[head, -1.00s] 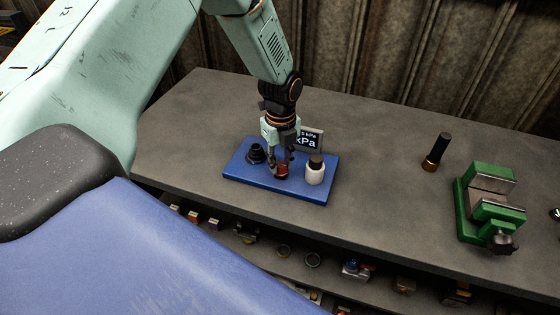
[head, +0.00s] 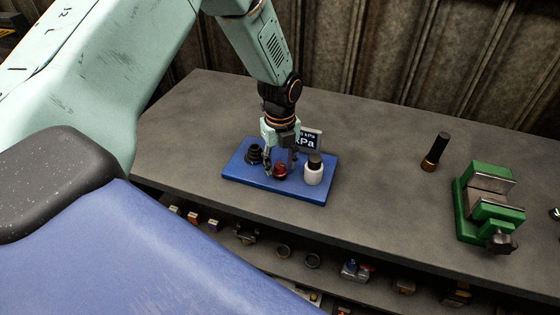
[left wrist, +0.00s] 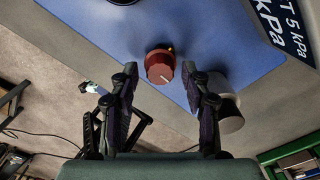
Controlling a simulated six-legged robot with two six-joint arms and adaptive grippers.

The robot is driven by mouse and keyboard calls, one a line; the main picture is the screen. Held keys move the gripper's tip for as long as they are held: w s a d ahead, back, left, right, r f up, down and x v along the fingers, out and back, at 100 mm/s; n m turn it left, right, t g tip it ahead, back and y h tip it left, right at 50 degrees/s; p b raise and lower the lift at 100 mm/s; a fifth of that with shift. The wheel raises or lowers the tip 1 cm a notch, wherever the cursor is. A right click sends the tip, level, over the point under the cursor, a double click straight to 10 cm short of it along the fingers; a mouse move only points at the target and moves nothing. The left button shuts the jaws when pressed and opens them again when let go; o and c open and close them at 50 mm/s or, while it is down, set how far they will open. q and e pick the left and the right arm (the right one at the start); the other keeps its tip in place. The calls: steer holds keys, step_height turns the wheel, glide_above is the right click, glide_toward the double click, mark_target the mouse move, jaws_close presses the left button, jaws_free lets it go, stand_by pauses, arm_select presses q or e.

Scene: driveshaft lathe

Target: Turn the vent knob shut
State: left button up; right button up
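The red vent knob (head: 280,171) stands on the blue base plate (head: 315,196) on the bench. In the left wrist view the knob (left wrist: 160,66) shows a white pointer line on its face. My left gripper (head: 281,168) is over the knob, pointing down. Its fingers (left wrist: 158,77) are open, one on each side of the knob, with gaps showing between them and it. A display (head: 307,140) behind the knob shows "kPa"; in the left wrist view the display (left wrist: 285,25) shows "T 5 kPa", partly cut off. My right gripper is not in view.
On the plate, a black fitting (head: 254,153) stands left of the knob and a white cylinder with a dark top (head: 314,172) stands close on its right. A black flashlight-like cylinder (head: 435,152) and a green vise (head: 490,207) stand further right. The bench between is clear.

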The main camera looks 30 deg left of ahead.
mark_target(280, 165)
arm_select(q)
steer(key=shift+a, duration=0.1)
steer(key=shift+w+r, duration=0.1)
steer(key=shift+r, duration=0.05)
step_height(280, 165, up, 12)
stand_by(0.5)
stand_by(0.3)
steer(key=shift+f, duration=0.2)
